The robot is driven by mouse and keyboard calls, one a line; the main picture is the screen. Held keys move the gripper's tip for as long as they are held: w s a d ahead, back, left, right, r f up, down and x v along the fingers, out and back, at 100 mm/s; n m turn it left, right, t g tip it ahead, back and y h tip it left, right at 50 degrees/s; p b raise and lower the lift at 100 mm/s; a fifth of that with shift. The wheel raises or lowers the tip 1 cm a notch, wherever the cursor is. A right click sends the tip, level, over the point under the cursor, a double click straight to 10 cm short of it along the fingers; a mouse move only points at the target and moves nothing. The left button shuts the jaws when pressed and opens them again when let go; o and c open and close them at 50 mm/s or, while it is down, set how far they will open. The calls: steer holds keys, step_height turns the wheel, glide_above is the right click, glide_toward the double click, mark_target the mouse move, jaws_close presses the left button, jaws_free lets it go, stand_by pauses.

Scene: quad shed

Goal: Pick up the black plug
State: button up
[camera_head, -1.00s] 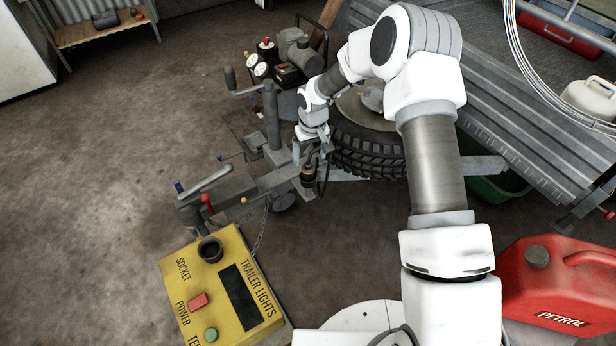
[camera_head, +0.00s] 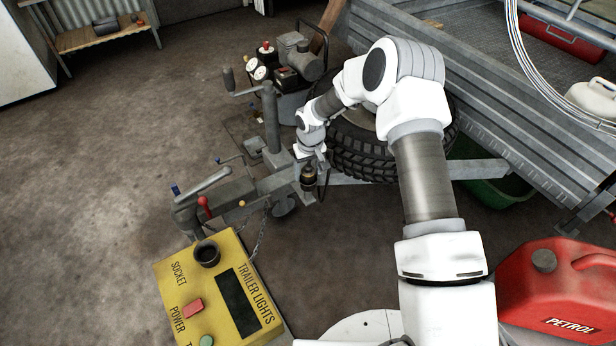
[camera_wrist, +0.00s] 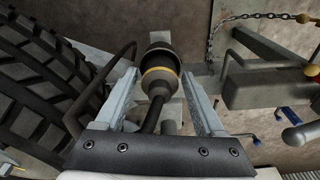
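The black plug (camera_head: 309,178) hangs at the side of the grey trailer drawbar (camera_head: 240,194), beside the tyre. In the wrist view the plug (camera_wrist: 160,72) has a yellow ring and a black cable running down toward my gripper's palm. My gripper (camera_wrist: 158,84) is open, with one finger on each side of the plug. Narrow gaps seem to show between the fingers and the plug. In the head view my gripper (camera_head: 314,163) is just above the plug, and its fingers are small and partly hidden there.
The spare tyre (camera_head: 365,150) stands close to the right of the plug. A chain (camera_head: 260,232) hangs below the drawbar. A yellow trailer-lights box (camera_head: 218,290) with a black round socket (camera_head: 207,254) is in front. A red petrol can (camera_head: 545,290) is at right. Floor at left is clear.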

jaws_close()
steer(key=shift+r, duration=0.1)
